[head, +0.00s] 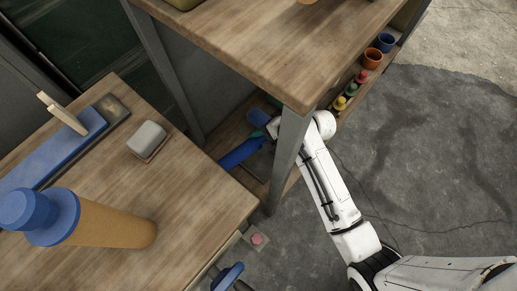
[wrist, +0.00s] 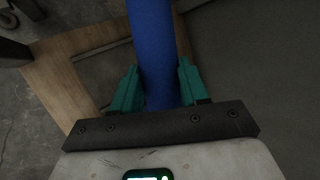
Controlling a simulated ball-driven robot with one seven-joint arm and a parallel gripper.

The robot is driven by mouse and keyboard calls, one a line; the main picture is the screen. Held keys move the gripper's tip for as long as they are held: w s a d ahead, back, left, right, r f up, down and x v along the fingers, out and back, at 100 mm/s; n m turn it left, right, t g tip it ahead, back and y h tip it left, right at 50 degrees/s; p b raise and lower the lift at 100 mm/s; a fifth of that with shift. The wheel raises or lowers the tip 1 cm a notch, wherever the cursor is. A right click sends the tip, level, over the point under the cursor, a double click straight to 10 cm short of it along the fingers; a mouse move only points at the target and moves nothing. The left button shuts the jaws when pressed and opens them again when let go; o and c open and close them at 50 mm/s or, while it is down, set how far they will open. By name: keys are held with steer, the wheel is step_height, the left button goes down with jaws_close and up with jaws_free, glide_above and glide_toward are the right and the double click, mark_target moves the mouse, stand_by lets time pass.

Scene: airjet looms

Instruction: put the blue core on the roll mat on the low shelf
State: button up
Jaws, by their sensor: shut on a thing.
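The blue core (head: 238,154) is a long blue cylinder at the low shelf (head: 274,183) under the wooden table. In the wrist view the blue core (wrist: 152,40) runs lengthwise between the teal fingers of my gripper (wrist: 157,88), which is shut on it. In the head view my gripper (head: 258,133) is partly hidden behind the table's grey leg. A dark flat patch, probably the roll mat (head: 261,165), lies on the shelf beside the core. I cannot tell whether the core touches it.
The table's grey leg (head: 288,155) stands close to my arm. Open floor lies right.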

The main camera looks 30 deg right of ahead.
step_height(320, 180, down, 5)
steer(key=b, duration=0.2)
steer(key=shift+d+b, duration=0.1)
steer(key=shift+b, duration=0.2)
steer(key=shift+f, duration=0.55)
steer(key=o, duration=1.2)
steer(key=shift+r, duration=0.1)
steer(key=p+v, duration=0.5)
steer(key=v, duration=0.7)
steer(key=shift+r+p, duration=0.35)
steer(key=shift+r, duration=0.2)
